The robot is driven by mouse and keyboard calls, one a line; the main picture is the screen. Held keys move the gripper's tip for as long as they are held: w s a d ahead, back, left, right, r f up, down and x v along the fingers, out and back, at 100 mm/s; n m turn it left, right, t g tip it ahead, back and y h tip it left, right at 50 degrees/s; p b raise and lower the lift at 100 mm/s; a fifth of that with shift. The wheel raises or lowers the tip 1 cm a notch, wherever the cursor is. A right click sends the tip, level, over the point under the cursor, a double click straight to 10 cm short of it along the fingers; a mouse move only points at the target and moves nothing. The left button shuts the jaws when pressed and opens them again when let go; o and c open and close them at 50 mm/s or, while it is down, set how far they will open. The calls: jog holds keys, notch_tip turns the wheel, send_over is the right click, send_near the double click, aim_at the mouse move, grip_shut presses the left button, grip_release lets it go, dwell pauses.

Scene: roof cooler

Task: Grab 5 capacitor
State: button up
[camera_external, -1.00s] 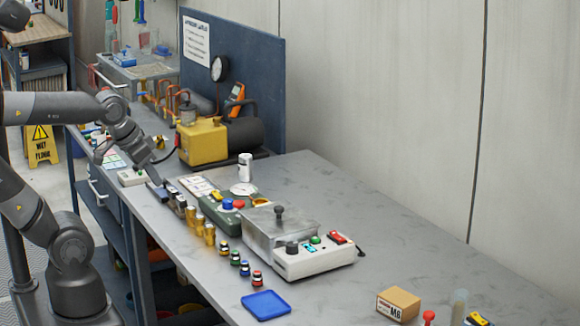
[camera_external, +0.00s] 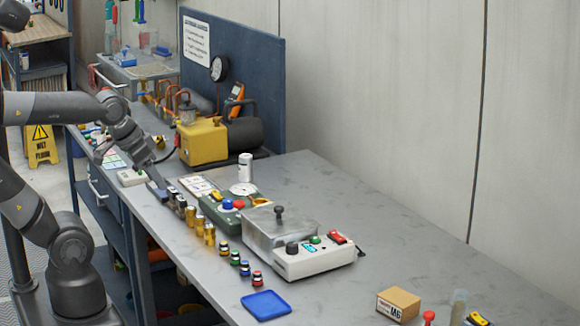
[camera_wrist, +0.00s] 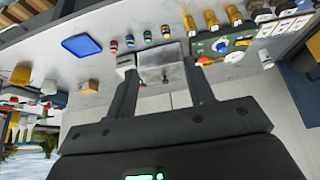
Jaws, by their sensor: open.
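Several small dark cylinders with coloured bands (camera_external: 234,257) stand in a row on the bench, beside a row of brass-coloured cylinders (camera_external: 203,231). I cannot tell which of these is the 5 capacitor; no number is readable. The banded cylinders (camera_wrist: 130,41) and brass cylinders (camera_wrist: 211,20) also show near the top of the wrist view. My gripper (camera_external: 158,184) is over the bench's left part, near the far end of the row. In the wrist view my gripper (camera_wrist: 157,68) has its two fingers wide apart, with nothing held between them.
A green control box (camera_external: 220,214) and a white box (camera_external: 314,262) with a metal-lidded chamber stand behind the cylinders. A blue tray (camera_external: 266,305) lies near the front edge. A cardboard box (camera_external: 398,303) is to the right. The bench's back right is clear.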

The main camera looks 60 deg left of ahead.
jog(key=o, duration=0.3)
jog(key=shift+o, duration=0.2)
jog(key=w+a+r, duration=0.3)
jog(key=w, duration=0.4)
jog(key=w+a+r, duration=0.2)
jog(key=w+a, duration=0.1)
jog(key=w, duration=0.5)
jog(key=n+g, duration=0.1)
jog(key=n, duration=0.1)
send_over(248, 168)
jog(key=s+a, duration=0.1)
jog(key=s, duration=0.2)
notch_tip(248, 168, down, 18)
jog(key=r, duration=0.1)
jog(key=shift+y, duration=0.5)
jog(key=x, duration=1.1)
jog(key=shift+s+a+f, duration=0.1)
jog(key=shift+a+f, duration=0.1)
